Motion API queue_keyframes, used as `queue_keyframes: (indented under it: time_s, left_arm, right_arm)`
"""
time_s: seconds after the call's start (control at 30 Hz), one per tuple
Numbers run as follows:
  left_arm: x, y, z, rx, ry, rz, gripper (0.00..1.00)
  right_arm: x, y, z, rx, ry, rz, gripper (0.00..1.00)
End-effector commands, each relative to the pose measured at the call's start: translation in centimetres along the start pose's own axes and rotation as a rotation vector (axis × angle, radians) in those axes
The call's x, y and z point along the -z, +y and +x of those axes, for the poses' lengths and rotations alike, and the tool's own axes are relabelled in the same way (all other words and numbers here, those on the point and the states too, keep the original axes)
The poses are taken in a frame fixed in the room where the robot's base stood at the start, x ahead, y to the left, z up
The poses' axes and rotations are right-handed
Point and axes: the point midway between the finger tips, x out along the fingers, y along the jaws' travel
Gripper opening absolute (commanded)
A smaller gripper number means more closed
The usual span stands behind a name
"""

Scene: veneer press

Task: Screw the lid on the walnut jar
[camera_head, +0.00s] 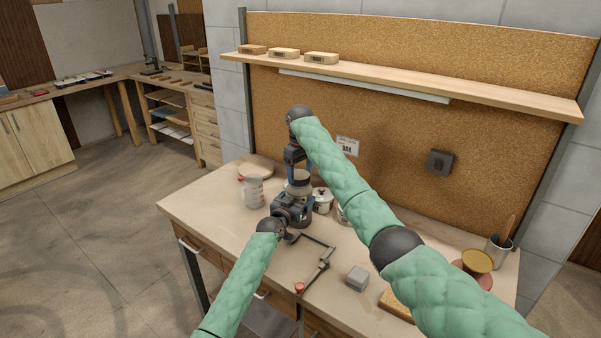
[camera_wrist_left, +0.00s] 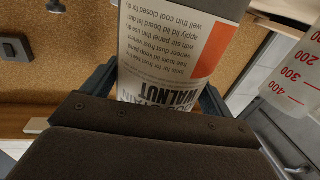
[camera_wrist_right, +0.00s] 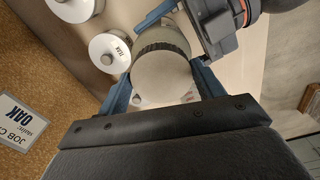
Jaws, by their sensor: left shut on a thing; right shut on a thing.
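The walnut jar (camera_wrist_left: 170,50) fills the left wrist view between the fingers of my left gripper (camera_wrist_left: 158,95), its WALNUT label upside down there. In the head view my left gripper (camera_head: 289,208) is shut around the jar above the bench. The lid (camera_wrist_right: 162,75) is a grey-brown disc with a dark ribbed edge, shown from above in the right wrist view. My right gripper (camera_wrist_right: 160,88) is shut on it. In the head view my right gripper (camera_head: 297,167) comes down from above, and the lid (camera_head: 299,177) sits at the jar's mouth. I cannot tell whether the threads are engaged.
White jars (camera_head: 322,200) stand close behind, one labelled FLAX (camera_wrist_right: 110,52). A measuring beaker (camera_head: 252,190) stands to the left.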

Motion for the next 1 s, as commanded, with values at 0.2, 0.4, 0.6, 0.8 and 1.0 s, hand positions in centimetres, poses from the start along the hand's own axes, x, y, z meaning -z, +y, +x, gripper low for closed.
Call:
queue_keyframes:
  time_s: [0.2,0.4,0.6,0.8,1.0]
  left_arm:
    - [-0.12,0.23,-0.03,-0.002,-0.001,0.001,0.22]
    - [-0.13,0.26,-0.04,-0.003,-0.001,0.000,0.22]
    - [-0.14,0.28,-0.04,-0.003,-0.001,0.000,0.22]
    - [-0.16,0.28,-0.04,-0.003,-0.001,0.000,0.22]
    - [-0.17,0.29,-0.05,-0.003,-0.002,0.000,0.22]
  right_arm:
    - [0.16,-0.14,-0.19,0.001,0.005,0.345,0.47]
    - [0.20,-0.26,-0.13,0.002,0.003,0.669,0.46]
    - [0.31,-0.34,-0.17,0.004,0.003,0.996,0.46]
    - [0.46,-0.41,-0.17,0.006,0.003,1.326,0.46]
    - [0.59,-0.42,-0.14,0.008,0.001,1.657,0.46]
